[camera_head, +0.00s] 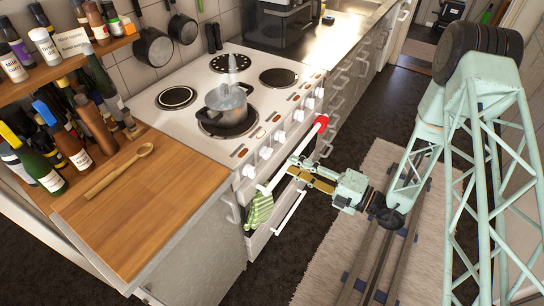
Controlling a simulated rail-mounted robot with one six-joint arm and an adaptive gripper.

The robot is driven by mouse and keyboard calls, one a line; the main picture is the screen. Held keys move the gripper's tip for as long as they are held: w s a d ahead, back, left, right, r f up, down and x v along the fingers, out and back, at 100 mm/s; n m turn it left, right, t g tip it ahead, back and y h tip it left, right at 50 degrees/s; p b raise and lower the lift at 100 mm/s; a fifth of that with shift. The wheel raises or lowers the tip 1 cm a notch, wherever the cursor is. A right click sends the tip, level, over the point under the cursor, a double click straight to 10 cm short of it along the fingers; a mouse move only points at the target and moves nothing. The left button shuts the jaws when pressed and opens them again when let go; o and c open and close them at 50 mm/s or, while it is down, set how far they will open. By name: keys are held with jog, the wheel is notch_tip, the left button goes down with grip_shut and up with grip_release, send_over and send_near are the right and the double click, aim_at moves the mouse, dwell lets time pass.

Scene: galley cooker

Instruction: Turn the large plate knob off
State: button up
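The white cooker (200,80) has a row of several white knobs along its front edge. The nearest knob (249,171) is at the left end, with another knob (266,152) beside it and a third (280,136) further right. I cannot read which knob belongs to the large plate, nor their angles. A steaming pot (228,108) stands on the front plate (203,128). My gripper (291,166) is in front of the cooker, close to the oven rail and to the right of the nearest knobs. It appears apart from the knobs and holds nothing I can make out. Its finger gap is unclear.
A striped green towel (259,210) hangs there. A wooden counter (150,205) with a spoon (119,171) and bottles is at left. The floor in front holds a rug and rails.

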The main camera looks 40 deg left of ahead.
aim_at(271, 155)
jog(key=shift+s+a+b, duration=0.15)
jog(key=shift+a+b, duration=0.25)
jog(key=shift+a, duration=2)
jog(key=shift+s+a+b, duration=0.15)
jog(key=shift+a+b, duration=0.25)
jog(key=shift+a, duration=2)
jog(key=c, duration=0.9)
